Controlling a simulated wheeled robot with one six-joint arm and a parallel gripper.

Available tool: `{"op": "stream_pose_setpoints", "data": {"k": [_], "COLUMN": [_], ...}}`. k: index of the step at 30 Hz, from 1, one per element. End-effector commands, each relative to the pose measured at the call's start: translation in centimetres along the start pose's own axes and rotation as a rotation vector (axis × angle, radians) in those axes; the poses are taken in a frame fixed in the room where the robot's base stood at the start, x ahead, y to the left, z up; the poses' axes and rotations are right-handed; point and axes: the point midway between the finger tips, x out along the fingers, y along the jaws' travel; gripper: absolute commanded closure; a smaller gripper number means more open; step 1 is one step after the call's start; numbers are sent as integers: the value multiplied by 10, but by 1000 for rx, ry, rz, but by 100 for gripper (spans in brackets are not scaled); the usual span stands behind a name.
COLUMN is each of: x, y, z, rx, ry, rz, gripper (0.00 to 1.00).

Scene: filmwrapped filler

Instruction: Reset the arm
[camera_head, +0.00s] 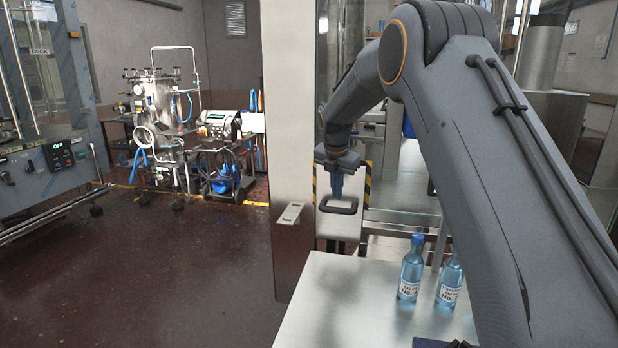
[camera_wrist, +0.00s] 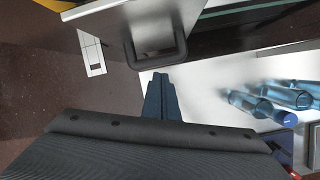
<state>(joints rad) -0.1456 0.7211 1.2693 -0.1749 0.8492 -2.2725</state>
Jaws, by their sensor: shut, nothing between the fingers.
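My grey arm spans the right half of the head view. It bends over the white table (camera_head: 318,300) and ends in my gripper (camera_head: 337,194), which points down. The blue fingers are shut together with nothing between them. In the wrist view my gripper (camera_wrist: 160,82) shows as closed blue fingers over the white table (camera_wrist: 212,80), near the table's edge. In the head view the gripper hangs in front of a panel with a dark handle (camera_head: 338,207). The handle (camera_wrist: 153,45) also shows beyond the fingertips in the wrist view.
Blue bottles with white labels (camera_head: 410,275) stand on the table, right of my gripper; the arm partly hides one. A white post (camera_head: 290,130) rises left of the gripper. Steel machinery (camera_head: 158,100) stands far left. The table's left part is clear.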

Motion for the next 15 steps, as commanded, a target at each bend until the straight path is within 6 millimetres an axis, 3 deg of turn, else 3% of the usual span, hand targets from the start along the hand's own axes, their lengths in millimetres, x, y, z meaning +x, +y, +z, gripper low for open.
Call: {"op": "stream_pose_setpoints", "data": {"k": [8, 15], "x": [0, -2], "y": [-89, -171], "z": [-69, -146], "rx": [713, 1347], "ry": [62, 90], "rz": [-38, -102], "gripper": [100, 100]}}
